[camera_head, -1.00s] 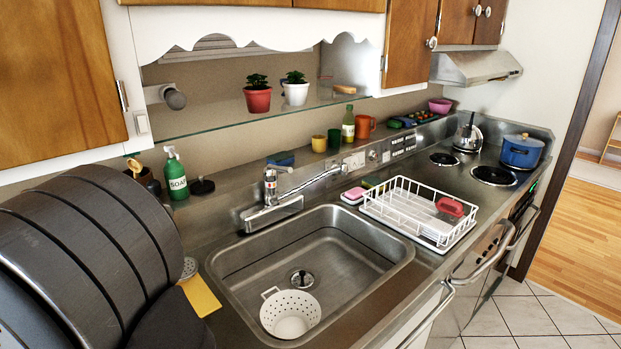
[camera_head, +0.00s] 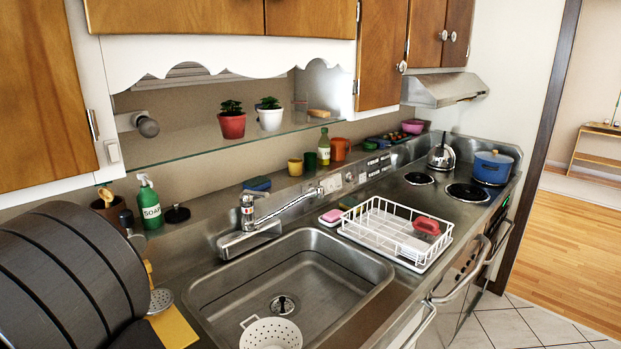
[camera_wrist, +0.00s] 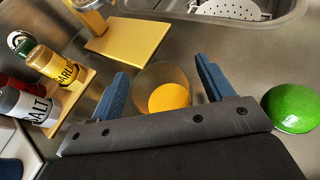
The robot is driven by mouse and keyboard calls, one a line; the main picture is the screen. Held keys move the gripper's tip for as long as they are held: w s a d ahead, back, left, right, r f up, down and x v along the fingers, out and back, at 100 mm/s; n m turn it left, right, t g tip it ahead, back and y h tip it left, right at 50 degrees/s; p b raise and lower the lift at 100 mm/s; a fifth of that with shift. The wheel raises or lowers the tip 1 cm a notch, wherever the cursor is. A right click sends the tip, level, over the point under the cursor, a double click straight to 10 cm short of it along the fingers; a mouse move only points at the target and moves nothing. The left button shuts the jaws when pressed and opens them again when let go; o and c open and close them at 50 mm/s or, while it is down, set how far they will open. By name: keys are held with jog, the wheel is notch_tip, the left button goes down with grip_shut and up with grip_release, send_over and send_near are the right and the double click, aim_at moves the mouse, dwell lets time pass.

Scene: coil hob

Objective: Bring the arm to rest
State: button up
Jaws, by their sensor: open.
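My gripper (camera_wrist: 160,87) shows in the wrist view with its two blue fingers spread apart. A clear round glass (camera_wrist: 165,77) with something orange-yellow in it is seen between the fingers, over the counter. I cannot tell how far below the fingers it is, but they do not visibly grip it. In the head view my dark arm fills the lower left, and the gripper is hidden or out of frame there.
Salt (camera_wrist: 30,105) and garlic (camera_wrist: 55,66) jars stand left of the fingers; a green round object (camera_wrist: 291,108) lies right. A yellow board (camera_wrist: 130,36) is beyond. The sink (camera_head: 330,262) holds a white colander (camera_head: 270,334). A dish rack (camera_head: 395,235) stands right of it.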

jog(key=v, duration=1.1)
jog(key=x, duration=1.2)
jog(key=shift+w+d, duration=0.1)
jog(key=shift+w, duration=0.05)
jog(key=shift+r, duration=0.1)
jog(key=r, duration=0.4)
jog(key=shift+w+d+r, duration=0.1)
jog(key=shift+d+r, duration=0.05)
jog(key=shift+d, duration=0.15)
jog(key=w+d+r, duration=0.3)
jog(key=d+r, duration=0.3)
jog(key=d, duration=0.4)
jog(key=shift+n+y, duration=0.3)
jog(key=shift+n, duration=0.1)
jog(key=shift+w+a+f, duration=0.8)
jog(key=shift+a+f, duration=0.1)
jog(key=shift+f, duration=0.2)
jog(key=shift+w+a+f, duration=0.75)
jog(key=shift+a+f, duration=0.1)
jog(key=shift+f, duration=0.3)
jog(key=shift+w+a+f, duration=0.8)
jog(key=shift+a+f, duration=0.1)
jog(key=shift+f, duration=0.2)
jog(key=shift+r, duration=0.15)
